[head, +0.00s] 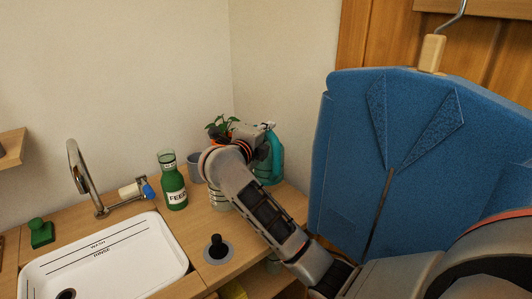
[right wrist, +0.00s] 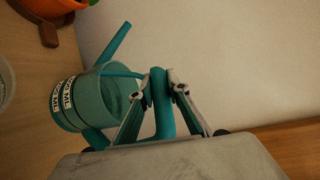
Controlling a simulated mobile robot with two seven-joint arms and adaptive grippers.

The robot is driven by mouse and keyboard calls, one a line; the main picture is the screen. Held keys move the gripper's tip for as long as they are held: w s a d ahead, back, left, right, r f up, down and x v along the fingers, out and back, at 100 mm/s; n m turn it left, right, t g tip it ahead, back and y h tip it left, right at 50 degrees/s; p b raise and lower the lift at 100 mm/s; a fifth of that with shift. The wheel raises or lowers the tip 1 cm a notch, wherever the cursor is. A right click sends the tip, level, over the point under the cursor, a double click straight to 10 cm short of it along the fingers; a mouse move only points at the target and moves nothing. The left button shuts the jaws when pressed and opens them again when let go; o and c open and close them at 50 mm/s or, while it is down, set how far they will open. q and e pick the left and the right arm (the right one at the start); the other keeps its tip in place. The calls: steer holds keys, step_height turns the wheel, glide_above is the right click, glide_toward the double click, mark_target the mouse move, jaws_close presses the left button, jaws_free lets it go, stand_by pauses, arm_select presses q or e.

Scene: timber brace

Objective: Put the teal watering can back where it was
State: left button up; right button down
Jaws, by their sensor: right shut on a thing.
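The teal watering can (head: 275,158) is at the back right of the wooden counter, near the wall, partly hidden by my right arm. My right gripper (head: 266,128) is at its upper part. In the right wrist view, the can's translucent body (right wrist: 82,108) has a label, and its spout points up in the picture. The two fingers of my right gripper (right wrist: 166,82) are shut on the can's teal handle (right wrist: 161,112), one on each side. I cannot tell whether the can touches the counter. My left gripper is not in view.
A potted plant (head: 218,129), grey cup (head: 196,167) and green FEED bottle (head: 172,182) stand left of the can. A black-knobbed plug (head: 217,248) lies nearer, beside the white sink (head: 115,262). A blue coat (head: 410,150) hangs close on the right.

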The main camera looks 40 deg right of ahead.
step_height(320, 180, down, 6)
steer(key=shift+b, duration=0.7)
steer(key=shift+r, duration=0.15)
steer(key=c, duration=2.3)
jaws_free()
steer(key=shift+f, duration=0.2)
steer(key=o, duration=0.4)
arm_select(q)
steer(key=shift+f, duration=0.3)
arm_select(e)
steer(key=shift+r, duration=0.1)
